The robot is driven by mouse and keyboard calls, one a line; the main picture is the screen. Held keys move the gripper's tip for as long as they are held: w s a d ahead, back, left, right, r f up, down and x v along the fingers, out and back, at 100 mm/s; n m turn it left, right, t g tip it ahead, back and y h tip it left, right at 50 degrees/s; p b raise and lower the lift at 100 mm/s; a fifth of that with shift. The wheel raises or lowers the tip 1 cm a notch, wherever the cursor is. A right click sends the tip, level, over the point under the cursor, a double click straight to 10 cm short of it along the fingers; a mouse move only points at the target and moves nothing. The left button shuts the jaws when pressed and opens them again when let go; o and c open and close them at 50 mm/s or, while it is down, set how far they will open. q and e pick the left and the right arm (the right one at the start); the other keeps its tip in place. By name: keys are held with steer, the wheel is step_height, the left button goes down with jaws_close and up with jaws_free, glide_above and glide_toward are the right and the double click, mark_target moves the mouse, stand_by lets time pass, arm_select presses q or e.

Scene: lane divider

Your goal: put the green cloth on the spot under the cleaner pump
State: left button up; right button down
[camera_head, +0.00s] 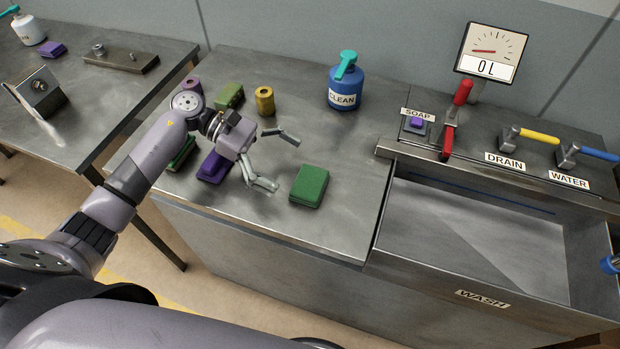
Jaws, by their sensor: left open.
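A dark green folded cloth (309,187), shaped like a thick block, lies on the steel counter (335,235) near its front edge. My left gripper (282,161) is open and empty, just left of this cloth, with its fingers pointing towards the right and apart from each other. The blue cleaner pump (343,92), labelled CLEAN with a teal top, stands upright at the back of the counter. No marked spot shows beneath it. My right gripper is not in view.
Another dark green piece is partly hidden behind my arm. The WASH sink (470,235) and levers are at right. Counter between cloth and pump is clear.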

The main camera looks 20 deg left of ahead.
mark_target(307, 180)
arm_select(q)
steer(key=p+x, duration=0.1)
steer(key=x, duration=0.1)
steer(key=p+x, duration=0.1)
steer(key=x, duration=0.1)
steer(key=shift+s+d+p, duration=0.2)
steer(key=shift+s+p, duration=0.05)
steer(key=shift+p, duration=0.1)
steer(key=shift+d+f, duration=0.3)
steer(key=shift+a, duration=0.1)
steer(key=shift+c, duration=0.2)
steer(key=c, duration=1.3)
